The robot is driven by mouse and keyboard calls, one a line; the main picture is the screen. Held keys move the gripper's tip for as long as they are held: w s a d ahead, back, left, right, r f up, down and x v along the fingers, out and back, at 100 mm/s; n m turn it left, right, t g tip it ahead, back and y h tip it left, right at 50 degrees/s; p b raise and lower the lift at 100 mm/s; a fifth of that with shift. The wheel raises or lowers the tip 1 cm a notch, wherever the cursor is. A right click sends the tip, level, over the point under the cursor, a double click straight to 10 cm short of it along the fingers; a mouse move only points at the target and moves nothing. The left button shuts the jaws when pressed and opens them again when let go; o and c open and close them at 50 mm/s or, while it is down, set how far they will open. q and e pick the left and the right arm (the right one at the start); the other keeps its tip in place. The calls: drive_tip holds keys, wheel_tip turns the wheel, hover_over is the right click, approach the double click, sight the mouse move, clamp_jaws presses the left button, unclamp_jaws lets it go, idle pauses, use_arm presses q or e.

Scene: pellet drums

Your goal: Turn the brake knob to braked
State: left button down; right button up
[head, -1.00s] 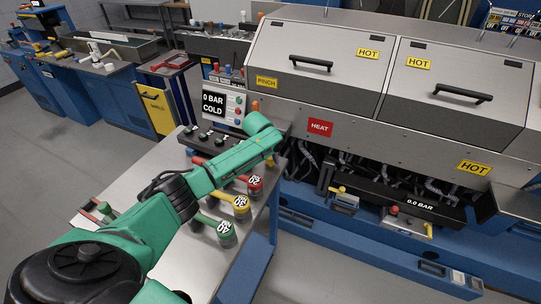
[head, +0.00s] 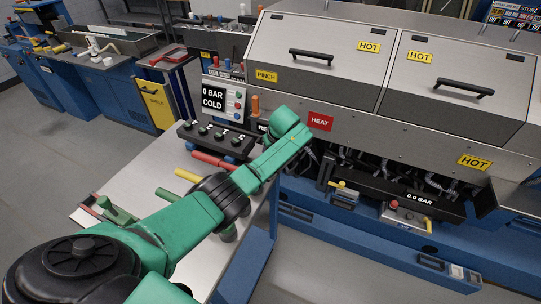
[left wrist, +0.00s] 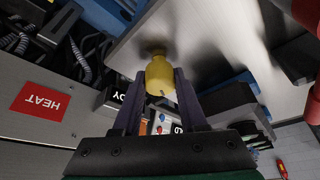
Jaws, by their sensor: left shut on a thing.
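My left gripper (left wrist: 160,72) is shut on a yellow knob-like piece (left wrist: 160,80) in the left wrist view, with one dark finger on each side. The piece stands by the edge of a bare steel surface (left wrist: 220,35), and no braked marking on it is readable. In the head view my green left arm reaches across the steel table (head: 135,180), and its fingers and the held piece are hidden. I cannot confirm from a label that the piece is the brake knob. My right gripper is not in view.
The machine with a red HEAT sign (head: 320,122) stands close to my arm. A display (head: 219,100) reads 0 BAR COLD. An orange knob (head: 255,106) is beside it. Open floor is at left.

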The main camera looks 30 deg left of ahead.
use_arm(q)
drive_tip(key=n+b, duration=0.1)
drive_tip(key=b, duration=0.1)
drive_tip(key=n+g+b, duration=0.1)
drive_tip(key=n+b, duration=0.2)
drive_tip(key=b, duration=0.1)
drive_tip(key=shift+f+y, duration=0.25)
drive_tip(key=shift+y, duration=0.15)
drive_tip(key=shift+r+n+g+b, duration=0.25)
drive_tip(key=shift+n+g+b, duration=0.15)
drive_tip(key=shift+n+b, duration=0.4)
drive_tip(key=shift+c, duration=2.3)
unclamp_jaws()
drive_tip(key=shift+r, duration=0.1)
drive_tip(key=w+b+v, duration=0.1)
drive_tip(key=v, duration=1.3)
drive_tip(key=shift+s+r+b, duration=0.2)
drive_tip(key=shift+s+b, duration=0.2)
drive_tip(key=shift+d, duration=0.2)
